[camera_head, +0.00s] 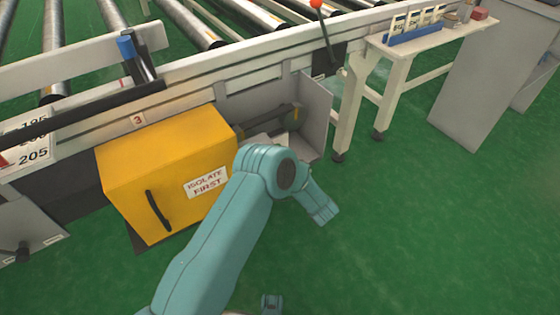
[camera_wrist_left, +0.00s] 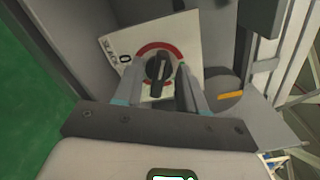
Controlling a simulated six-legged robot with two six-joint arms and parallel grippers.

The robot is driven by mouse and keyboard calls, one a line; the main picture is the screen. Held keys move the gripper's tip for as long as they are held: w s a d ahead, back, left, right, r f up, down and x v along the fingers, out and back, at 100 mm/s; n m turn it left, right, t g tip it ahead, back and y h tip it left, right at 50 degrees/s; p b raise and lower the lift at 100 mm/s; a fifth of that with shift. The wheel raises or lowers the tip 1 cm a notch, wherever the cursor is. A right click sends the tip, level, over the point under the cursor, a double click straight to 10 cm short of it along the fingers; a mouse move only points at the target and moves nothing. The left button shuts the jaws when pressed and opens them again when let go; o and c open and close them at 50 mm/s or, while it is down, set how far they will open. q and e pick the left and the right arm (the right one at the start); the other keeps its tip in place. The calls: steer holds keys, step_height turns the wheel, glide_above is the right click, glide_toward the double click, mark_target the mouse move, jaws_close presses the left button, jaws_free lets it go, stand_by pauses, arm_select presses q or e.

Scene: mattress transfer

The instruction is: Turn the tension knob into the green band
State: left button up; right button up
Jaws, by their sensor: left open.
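In the left wrist view the tension knob (camera_wrist_left: 158,68) is black, on a white plate (camera_wrist_left: 115,42) with a red arc around the knob's upper side. The knob's grip bar points nearly straight up in that view. My left gripper (camera_wrist_left: 160,76) is open, with one finger on each side of the knob. I cannot tell whether the fingers touch it. In the head view my teal arm (camera_head: 225,230) hides the gripper and knob. My right gripper is not seen.
Grey housing walls (camera_head: 315,115) enclose the knob's recess. A dark disc (camera_wrist_left: 223,92) with an orange stripe sits right of the knob. A yellow box (camera_head: 165,170) marked "ISOLATE FIRST" stands to the left, and a white side table (camera_head: 440,35) to the right. Green floor is clear in front.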

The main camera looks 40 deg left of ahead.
arm_select(q)
jaws_close()
steer(key=shift+m, duration=0.3)
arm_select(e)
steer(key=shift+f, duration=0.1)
arm_select(q)
steer(key=m+b, duration=0.1)
steer(key=m, duration=0.1)
steer(key=shift+d+m, duration=0.1)
steer(key=shift+m, duration=0.3)
steer(key=m, duration=0.3)
steer(key=shift+w+m+b, duration=0.1)
steer(key=shift+m+b, duration=0.2)
steer(key=shift+b, duration=0.1)
steer(key=m, duration=0.5)
steer(key=shift+w+d+r+m, duration=0.1)
steer(key=shift+m, duration=0.2)
steer(key=m, duration=0.6)
steer(key=shift+w+p, duration=0.1)
steer(key=shift+p, duration=0.2)
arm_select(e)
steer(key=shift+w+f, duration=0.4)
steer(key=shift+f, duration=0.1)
